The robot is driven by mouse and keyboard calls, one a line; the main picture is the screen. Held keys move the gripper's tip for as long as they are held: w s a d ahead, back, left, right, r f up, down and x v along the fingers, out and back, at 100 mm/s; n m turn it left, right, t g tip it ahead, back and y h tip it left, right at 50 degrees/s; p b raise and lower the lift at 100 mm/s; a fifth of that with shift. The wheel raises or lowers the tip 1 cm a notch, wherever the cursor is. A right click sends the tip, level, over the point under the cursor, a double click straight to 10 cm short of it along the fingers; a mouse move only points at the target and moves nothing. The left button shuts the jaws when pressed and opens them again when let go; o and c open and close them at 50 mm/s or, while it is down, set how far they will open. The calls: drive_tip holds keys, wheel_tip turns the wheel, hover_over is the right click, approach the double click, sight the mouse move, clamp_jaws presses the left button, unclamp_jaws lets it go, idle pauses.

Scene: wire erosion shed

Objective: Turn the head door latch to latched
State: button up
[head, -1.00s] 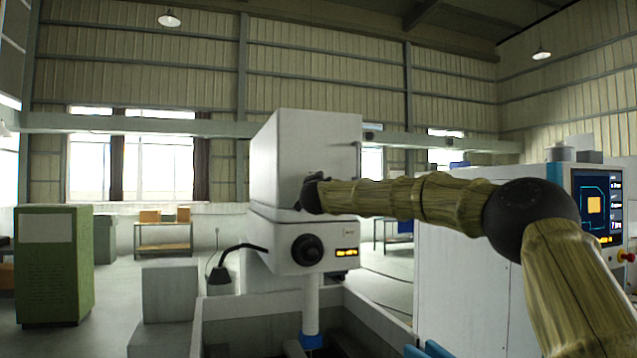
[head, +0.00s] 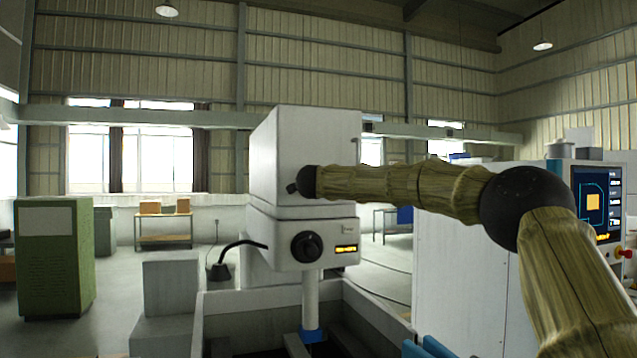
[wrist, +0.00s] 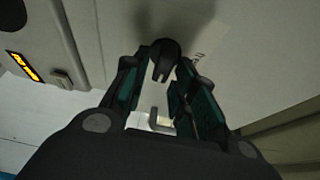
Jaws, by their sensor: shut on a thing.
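The head door latch (wrist: 164,58) is a small black lever on the pale face of the machine head (head: 290,140). In the wrist view its dark end sits between my fingertips. My gripper (wrist: 160,78) is shut on it, with the fingers still some way apart around it. In the head view my gripper (head: 293,187) is at the lower part of the white upper box, and my dark wrist hides the latch. I cannot tell the latch's exact angle.
A black round knob (head: 307,247) and an amber display (head: 346,249) are on the lower head. A control cabinet with a screen (head: 594,205) stands to the right, a green cabinet (head: 55,265) to the left.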

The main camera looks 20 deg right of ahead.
drive_tip(key=shift+d, duration=0.1)
drive_tip(key=o, duration=0.8)
drive_tip(key=shift+d, duration=0.1)
drive_tip(key=shift+c, duration=0.2)
drive_tip(key=v, duration=1.2)
drive_tip(key=shift+d, duration=0.1)
